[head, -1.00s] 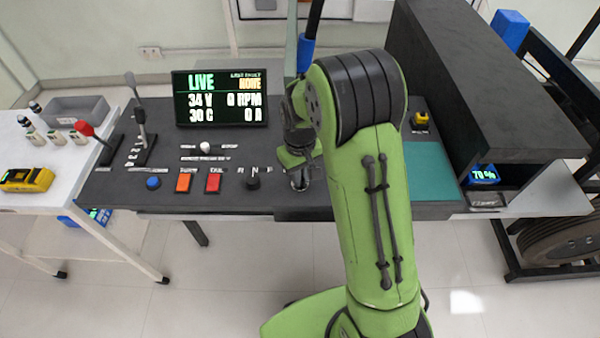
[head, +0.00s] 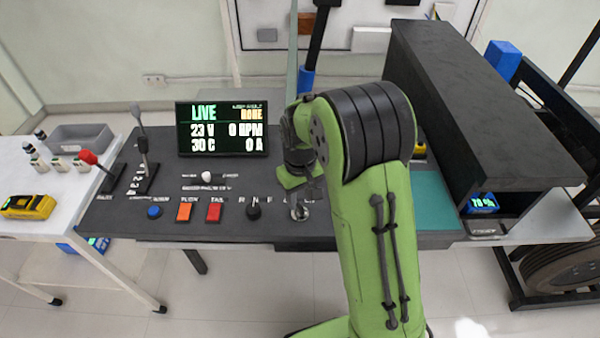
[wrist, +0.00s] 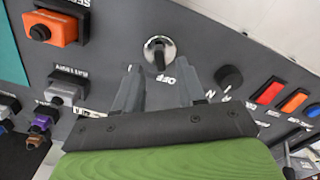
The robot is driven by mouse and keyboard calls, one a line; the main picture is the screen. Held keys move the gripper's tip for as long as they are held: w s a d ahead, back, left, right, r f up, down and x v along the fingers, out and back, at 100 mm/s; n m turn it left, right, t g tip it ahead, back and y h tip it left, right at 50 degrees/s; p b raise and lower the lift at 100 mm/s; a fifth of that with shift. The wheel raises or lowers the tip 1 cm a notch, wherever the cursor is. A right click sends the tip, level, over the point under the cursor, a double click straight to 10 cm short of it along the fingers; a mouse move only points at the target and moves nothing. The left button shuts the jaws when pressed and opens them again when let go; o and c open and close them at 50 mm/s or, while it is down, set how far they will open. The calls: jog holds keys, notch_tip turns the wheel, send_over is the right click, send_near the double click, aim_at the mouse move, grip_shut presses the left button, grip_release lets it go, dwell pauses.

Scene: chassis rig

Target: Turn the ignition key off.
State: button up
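The ignition key switch (wrist: 159,54) is a silver ring with a dark key in it, on the dark panel in the wrist view. White lettering "OFF" is printed beside it. In the head view the switch (head: 299,212) shows just below my gripper (head: 302,186), partly covered by my wrist. In the wrist view my gripper (wrist: 158,88) has its two grey fingers apart with nothing between them. The key lies just beyond the fingertips, roughly midway between them, and looks apart from them.
A display (head: 222,129) reads LIVE, 23 V, 0 RPM. A dark round knob (wrist: 228,77) sits beside the switch, with a red button (wrist: 268,92) and an orange button (wrist: 294,102) farther right. An orange connector (wrist: 55,28) is at upper left. A black housing (head: 470,100) stands to the right.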

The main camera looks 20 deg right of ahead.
aim_at(300, 206)
notch_tip(300, 206, up, 12)
jog(key=p, duration=0.3)
jog(key=s+r+m+t+p, duration=0.1)
jog(key=s+r, duration=0.4)
jog(key=s, duration=0.6)
jog(key=s+r+m+t+p, duration=0.1)
jog(key=s+r+t, duration=0.3)
jog(key=s, duration=0.7)
jog(key=shift+s+r+m+t, duration=0.3)
jog(key=shift+s+r, duration=0.05)
jog(key=shift+r, duration=0.25)
